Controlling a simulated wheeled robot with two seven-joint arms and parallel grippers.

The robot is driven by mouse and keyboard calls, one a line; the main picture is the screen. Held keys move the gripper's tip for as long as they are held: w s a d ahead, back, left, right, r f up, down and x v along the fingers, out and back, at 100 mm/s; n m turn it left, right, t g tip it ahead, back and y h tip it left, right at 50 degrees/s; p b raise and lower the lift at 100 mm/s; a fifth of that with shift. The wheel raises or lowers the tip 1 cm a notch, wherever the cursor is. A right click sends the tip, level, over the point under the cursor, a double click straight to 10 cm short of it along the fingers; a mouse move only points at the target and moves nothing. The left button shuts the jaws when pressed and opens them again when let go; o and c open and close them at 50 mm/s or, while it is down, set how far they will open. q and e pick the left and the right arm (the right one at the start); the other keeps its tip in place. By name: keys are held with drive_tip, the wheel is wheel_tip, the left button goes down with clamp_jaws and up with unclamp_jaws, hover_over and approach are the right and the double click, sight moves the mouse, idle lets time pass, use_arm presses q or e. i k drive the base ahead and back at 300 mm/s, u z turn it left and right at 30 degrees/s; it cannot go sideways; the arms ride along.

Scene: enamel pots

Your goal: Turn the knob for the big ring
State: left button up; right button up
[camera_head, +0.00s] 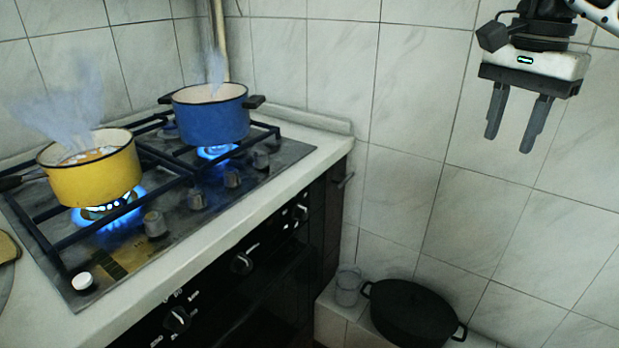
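The gas hob (140,262) has a row of dark knobs along its right side: one (155,224) nearest, then others (196,199), (232,177) and (260,159) further back. Which knob serves the big ring cannot be told. A wide blue flame (118,218) burns under the yellow pot (95,180); a smaller flame (217,152) burns under the blue pot (210,120). Both pots steam. My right gripper (508,143) hangs at the upper right in front of the tiled wall, fingers apart and empty, well away from the knobs. My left gripper is out of view.
A white round button (82,281) sits at the hob's near corner. The oven front has its own knobs (242,263), (177,319). A black lidded pot (412,312) and a glass jar (347,287) stand low on a tiled ledge.

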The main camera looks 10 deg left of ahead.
sight(199, 202)
drive_tip(key=z, duration=1.15)
drive_tip(key=i, duration=0.7)
drive_tip(key=u, duration=3.4)
